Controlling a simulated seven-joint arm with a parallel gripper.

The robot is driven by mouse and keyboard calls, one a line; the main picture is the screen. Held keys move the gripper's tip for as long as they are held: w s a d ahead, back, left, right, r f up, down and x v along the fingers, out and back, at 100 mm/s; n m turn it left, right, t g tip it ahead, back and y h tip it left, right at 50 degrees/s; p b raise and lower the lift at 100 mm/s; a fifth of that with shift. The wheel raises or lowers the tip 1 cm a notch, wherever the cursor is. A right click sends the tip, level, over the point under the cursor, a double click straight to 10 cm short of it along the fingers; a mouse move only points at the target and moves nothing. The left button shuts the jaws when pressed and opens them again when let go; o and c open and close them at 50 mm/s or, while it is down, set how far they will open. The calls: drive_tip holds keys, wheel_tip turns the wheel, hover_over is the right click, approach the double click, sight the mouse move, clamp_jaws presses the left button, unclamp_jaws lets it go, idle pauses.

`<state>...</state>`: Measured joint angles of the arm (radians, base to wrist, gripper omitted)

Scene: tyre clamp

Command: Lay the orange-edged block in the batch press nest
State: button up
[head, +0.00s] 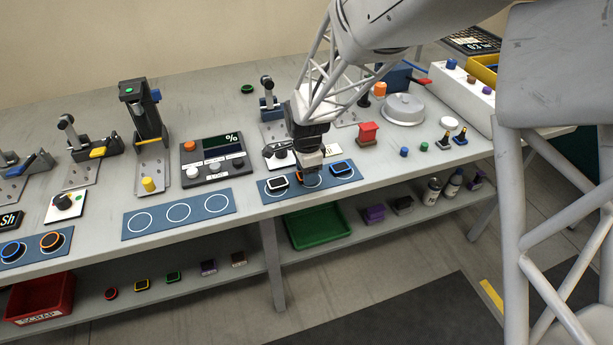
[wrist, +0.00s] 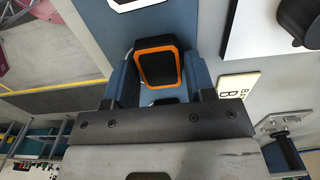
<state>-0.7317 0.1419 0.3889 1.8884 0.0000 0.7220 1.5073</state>
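The orange-edged block (wrist: 160,62) is dark-faced and lies between the two fingers of my gripper (wrist: 161,75) in the wrist view. The fingers are close on both sides; whether they press on it is unclear. In the head view my gripper (head: 311,176) points down at the middle of a blue mat (head: 268,196), and only a sliver of orange shows under it. I cannot tell if the block is lifted. A lever device (head: 270,103) stands behind my gripper, partly hidden; a card marked B (wrist: 238,88) shows in the wrist view. I cannot tell which device is the batch press.
A white-edged block (head: 278,183) and a blue-edged block (head: 342,168) flank my gripper closely. An empty blue mat (head: 150,224), a control panel (head: 212,160) and a tall press (head: 145,110) are left.

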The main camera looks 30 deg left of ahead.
drive_tip(key=c, duration=0.5)
drive_tip(key=shift+r, duration=0.15)
drive_tip(key=shift+r, duration=2.85)
drive_tip(key=shift+d, duration=0.1)
